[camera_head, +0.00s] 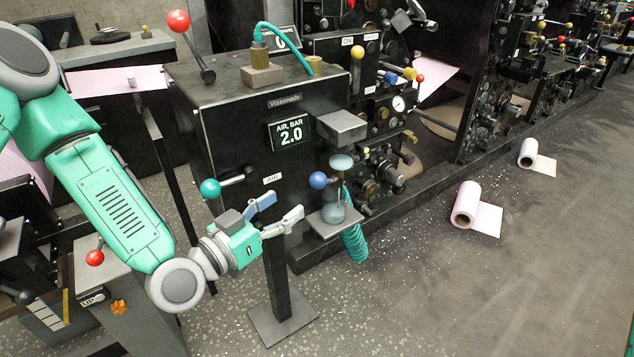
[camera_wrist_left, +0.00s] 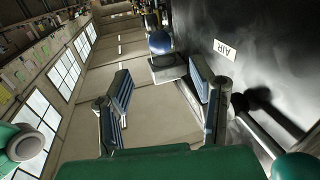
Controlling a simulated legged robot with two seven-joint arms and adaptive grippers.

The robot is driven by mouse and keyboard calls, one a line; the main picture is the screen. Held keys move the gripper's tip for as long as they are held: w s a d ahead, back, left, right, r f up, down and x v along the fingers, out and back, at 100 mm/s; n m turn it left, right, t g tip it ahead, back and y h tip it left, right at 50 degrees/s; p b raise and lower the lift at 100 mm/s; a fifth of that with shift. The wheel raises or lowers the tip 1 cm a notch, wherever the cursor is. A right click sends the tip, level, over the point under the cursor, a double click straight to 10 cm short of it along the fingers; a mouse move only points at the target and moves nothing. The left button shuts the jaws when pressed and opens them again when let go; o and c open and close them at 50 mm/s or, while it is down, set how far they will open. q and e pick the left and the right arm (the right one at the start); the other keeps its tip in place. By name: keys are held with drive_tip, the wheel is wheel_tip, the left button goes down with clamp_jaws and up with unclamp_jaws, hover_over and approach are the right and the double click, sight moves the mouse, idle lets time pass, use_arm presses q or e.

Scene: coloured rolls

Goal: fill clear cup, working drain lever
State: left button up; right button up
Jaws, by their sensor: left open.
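A clear cup (camera_head: 335,212) sits on a small grey platform (camera_head: 321,226) in front of the black machine. Above it is a pale round clear part (camera_head: 341,163) under a grey block. A blue ball knob (camera_head: 318,180) on a lever is just left of these; a blue ball also shows in the wrist view (camera_wrist_left: 161,42). My left gripper (camera_head: 285,207) is open and empty, left of the platform and apart from the cup. Its two fingers stand wide apart in the wrist view (camera_wrist_left: 162,85). The cup's contents cannot be told. My right gripper is not in view.
A thin black post rises below the gripper. Paper rolls (camera_head: 467,203) lie on the open floor at right.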

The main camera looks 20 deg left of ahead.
sight(317, 179)
use_arm(q)
drive_tip(key=b+x, duration=0.1)
drive_tip(key=x, duration=0.9)
clamp_jaws()
drive_tip(key=shift+f, duration=0.1)
